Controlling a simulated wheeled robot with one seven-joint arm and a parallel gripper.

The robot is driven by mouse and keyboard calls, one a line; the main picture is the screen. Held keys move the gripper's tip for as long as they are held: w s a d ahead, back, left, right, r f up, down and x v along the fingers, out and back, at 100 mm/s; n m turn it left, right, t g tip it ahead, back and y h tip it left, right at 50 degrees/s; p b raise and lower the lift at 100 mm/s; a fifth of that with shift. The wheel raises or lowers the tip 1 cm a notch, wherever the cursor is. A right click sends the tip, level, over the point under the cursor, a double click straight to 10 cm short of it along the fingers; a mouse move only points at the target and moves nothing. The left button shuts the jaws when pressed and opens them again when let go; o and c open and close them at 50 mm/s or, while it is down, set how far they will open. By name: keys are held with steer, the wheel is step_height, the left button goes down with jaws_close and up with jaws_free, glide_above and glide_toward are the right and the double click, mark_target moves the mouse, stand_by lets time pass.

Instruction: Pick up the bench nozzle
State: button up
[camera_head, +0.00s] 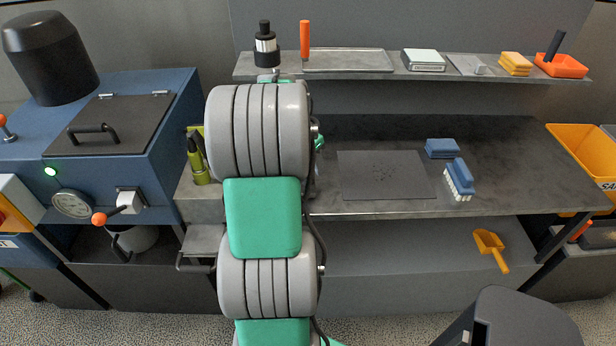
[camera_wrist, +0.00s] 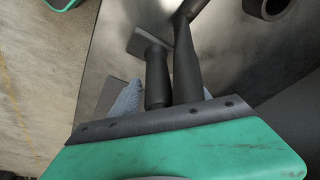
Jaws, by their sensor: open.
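An olive-green piece with dark, narrow upper parts (camera_head: 199,160) stands at the left end of the bench in the head view, partly hidden by my arm. It may be the bench nozzle, but I cannot tell for sure. My gripper (camera_wrist: 166,38) shows in the wrist view as dark fingers reaching up from a green and dark-grey body. It is open, and I see nothing clearly held. In the head view my arm hides the gripper. A dark ring-shaped end (camera_wrist: 266,6) is at the top right of the wrist view, apart from the fingers; I cannot tell what it is.
The bench (camera_head: 500,135) carries a dark mat (camera_head: 385,175), a blue block (camera_head: 442,148) and a blue brush (camera_head: 460,178). A shelf (camera_head: 395,74) with several items runs behind. A blue machine (camera_head: 175,130) stands left. A yellow bin (camera_head: 578,140) stands right.

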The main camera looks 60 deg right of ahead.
steer(key=shift+c, duration=0.4)
jaws_close()
stand_by(0.9)
